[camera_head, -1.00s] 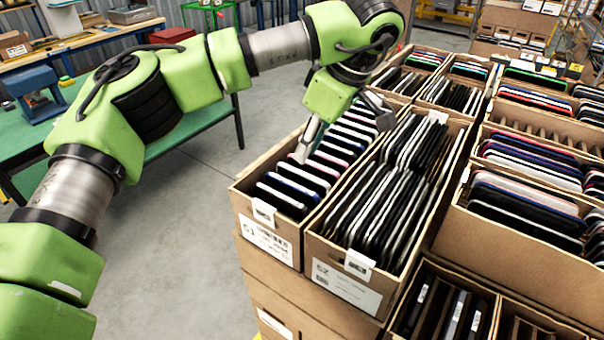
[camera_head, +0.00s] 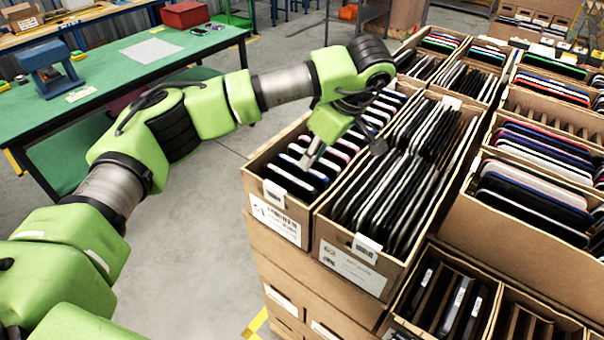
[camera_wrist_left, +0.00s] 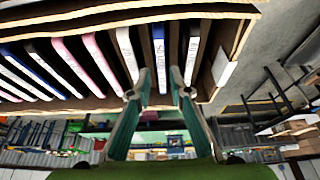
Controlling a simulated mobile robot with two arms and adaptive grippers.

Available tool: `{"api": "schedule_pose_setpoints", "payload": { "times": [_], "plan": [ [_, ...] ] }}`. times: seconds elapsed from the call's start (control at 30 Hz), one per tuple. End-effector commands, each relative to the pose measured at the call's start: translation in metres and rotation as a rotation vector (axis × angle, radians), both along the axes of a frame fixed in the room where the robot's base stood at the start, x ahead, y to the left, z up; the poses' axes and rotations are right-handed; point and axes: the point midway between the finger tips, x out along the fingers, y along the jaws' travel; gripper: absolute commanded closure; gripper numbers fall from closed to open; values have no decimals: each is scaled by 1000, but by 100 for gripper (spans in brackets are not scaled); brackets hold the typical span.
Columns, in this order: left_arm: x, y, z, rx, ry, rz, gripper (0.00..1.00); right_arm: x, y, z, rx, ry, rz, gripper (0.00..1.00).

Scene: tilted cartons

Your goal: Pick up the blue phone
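The left carton (camera_head: 276,222) holds a row of thin upright phones. In the left wrist view, a phone with a blue edge (camera_wrist_left: 160,55) stands in this row between paler phones. Another blue-edged phone (camera_wrist_left: 47,70) stands further left there. My left gripper (camera_head: 343,148) is over the left carton in the head view, its fingers pointing down at the row. In the left wrist view, my left gripper (camera_wrist_left: 160,92) is open, its fingertips on either side of the nearer blue-edged phone's line. I cannot tell whether they touch it. My right gripper is out of view.
A carton of dark phones (camera_head: 350,272) stands directly right of the left one. More phone cartons (camera_head: 535,217) fill the right side. A green table (camera_head: 60,122) with a blue vise (camera_head: 50,75) is at the back left. Grey floor (camera_head: 190,275) is free left of the cartons.

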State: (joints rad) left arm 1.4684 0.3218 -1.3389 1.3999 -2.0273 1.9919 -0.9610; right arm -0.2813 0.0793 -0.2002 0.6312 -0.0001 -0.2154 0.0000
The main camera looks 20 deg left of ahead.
Motion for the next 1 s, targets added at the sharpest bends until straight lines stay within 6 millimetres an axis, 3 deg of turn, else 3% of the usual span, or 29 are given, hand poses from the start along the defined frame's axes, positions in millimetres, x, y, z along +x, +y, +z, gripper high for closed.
{"api": "schedule_pose_setpoints", "payload": {
  "times": [0.1, 0.37, 0.6, 0.67, 0.7, 1.0],
  "plan": [
    [0, 10, -8, 1, 5, 1, 81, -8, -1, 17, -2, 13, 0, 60],
    [4, 20, -36, 1, 2, 0, 81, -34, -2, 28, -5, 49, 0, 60],
    [5, 21, -38, 0, 0, -1, 81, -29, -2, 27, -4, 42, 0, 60],
    [5, 21, -38, 0, 0, -1, 97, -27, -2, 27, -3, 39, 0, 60],
    [5, 21, -38, 0, 0, -1, 100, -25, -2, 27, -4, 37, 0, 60],
    [5, 21, -38, 0, -1, 0, 100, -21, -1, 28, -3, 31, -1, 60]
  ]
}}
